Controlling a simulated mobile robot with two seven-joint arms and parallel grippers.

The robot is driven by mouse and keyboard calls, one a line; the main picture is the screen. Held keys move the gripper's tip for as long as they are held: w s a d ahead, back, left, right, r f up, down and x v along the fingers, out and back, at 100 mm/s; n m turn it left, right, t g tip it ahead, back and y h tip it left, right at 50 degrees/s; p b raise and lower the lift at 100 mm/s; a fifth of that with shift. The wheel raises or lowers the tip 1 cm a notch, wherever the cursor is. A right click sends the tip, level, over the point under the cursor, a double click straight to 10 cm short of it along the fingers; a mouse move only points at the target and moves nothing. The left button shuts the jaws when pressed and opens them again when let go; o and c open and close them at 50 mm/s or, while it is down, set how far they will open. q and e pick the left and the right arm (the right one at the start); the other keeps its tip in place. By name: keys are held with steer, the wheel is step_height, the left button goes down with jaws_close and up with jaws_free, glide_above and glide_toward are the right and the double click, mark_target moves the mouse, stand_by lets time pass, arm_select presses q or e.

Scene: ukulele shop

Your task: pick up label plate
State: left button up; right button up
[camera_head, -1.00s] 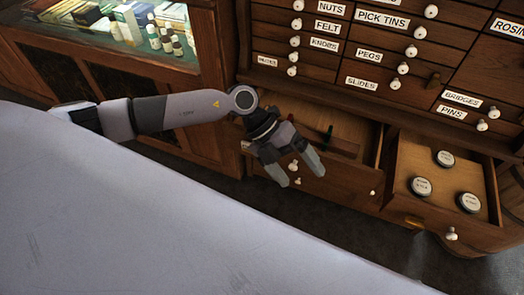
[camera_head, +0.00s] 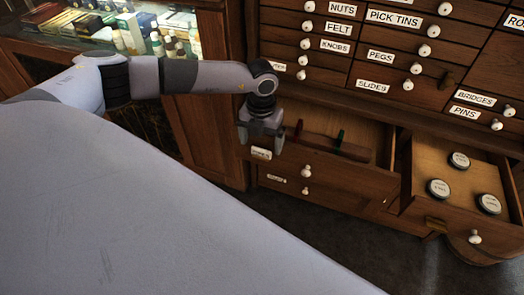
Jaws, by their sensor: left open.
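A small white label plate (camera_head: 261,153) sits at the left end of the open middle drawer's front (camera_head: 335,176). Its writing is too small to read. My left gripper (camera_head: 261,142) is open and points down, with its fingertips just above and around the label plate in the picture. I cannot tell whether they touch it. Another small white label (camera_head: 276,179) is on the closed drawer front below. My right gripper is not in view.
The open middle drawer holds a reddish-brown wooden piece (camera_head: 322,145) with green and dark parts. An open drawer (camera_head: 426,165) at the right holds three round tins. Labelled closed drawers stand above, and a glass display case (camera_head: 110,30) is at the back left.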

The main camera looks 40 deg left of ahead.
mark_target(261, 153)
arm_select(q)
step_height(261, 153, down, 2)
steer(key=shift+f, duration=0.2)
steer(key=c, duration=1.1)
steer(key=shift+r, duration=0.15)
